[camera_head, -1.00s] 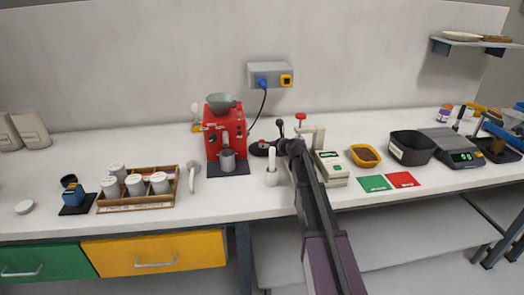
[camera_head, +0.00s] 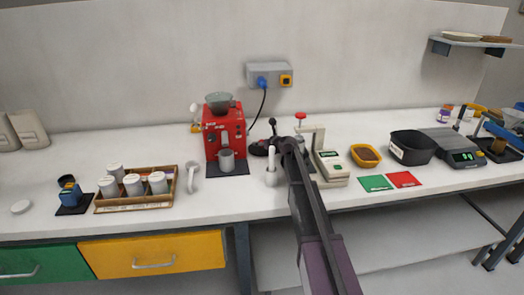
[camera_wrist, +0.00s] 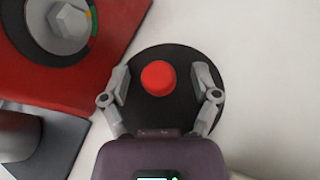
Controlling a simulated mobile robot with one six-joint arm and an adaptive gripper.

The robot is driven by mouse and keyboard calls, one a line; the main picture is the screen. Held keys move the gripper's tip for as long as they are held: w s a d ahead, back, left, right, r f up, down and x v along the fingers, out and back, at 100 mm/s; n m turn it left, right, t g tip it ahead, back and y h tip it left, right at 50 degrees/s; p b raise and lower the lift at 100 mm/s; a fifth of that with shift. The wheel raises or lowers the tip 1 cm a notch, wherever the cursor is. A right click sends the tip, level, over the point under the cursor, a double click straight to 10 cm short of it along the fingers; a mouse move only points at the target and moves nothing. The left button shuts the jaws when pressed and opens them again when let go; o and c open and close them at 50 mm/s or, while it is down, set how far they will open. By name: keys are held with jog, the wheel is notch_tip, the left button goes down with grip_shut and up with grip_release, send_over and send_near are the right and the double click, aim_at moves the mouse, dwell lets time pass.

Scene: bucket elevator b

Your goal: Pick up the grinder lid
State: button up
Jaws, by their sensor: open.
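In the wrist view, a round black lid with a red knob (camera_wrist: 158,78) in its middle lies flat beside the red grinder. My gripper (camera_wrist: 160,82) is open above it, with one finger on each side of the knob and nothing visibly held. I cannot tell how far the fingertips are above the disc. In the head view, the dark lid (camera_head: 259,149) is on the bench just right of the red grinder (camera_head: 224,133), partly hidden by my gripper and arm.
A wall socket box (camera_head: 268,75) with a blue plug and cable is behind. A press-like stand (camera_head: 318,138) and a white device (camera_head: 331,168) stand close to the right of my arm. A wooden tray (camera_head: 137,203) of white jars stands at left.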

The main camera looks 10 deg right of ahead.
dwell(0.3)
grip_shut()
jog(key=shift+s+r, duration=0.1)
jog(key=shift+s+r+p, duration=0.5)
jog(key=shift+r+p, duration=0.05)
jog(key=shift+p, duration=0.1)
jog(key=s+d+r+p, duration=0.1)
jog(key=s+r+p, duration=0.2)
jog(key=s, duration=0.3)
jog(key=s+d+r+p, duration=0.1)
jog(key=s+r+p, duration=0.2)
jog(key=s, duration=0.3)
jog(key=shift+s+d+r+p, duration=0.25)
jog(key=shift+s+r+p, duration=0.1)
jog(key=shift+r+p, duration=0.05)
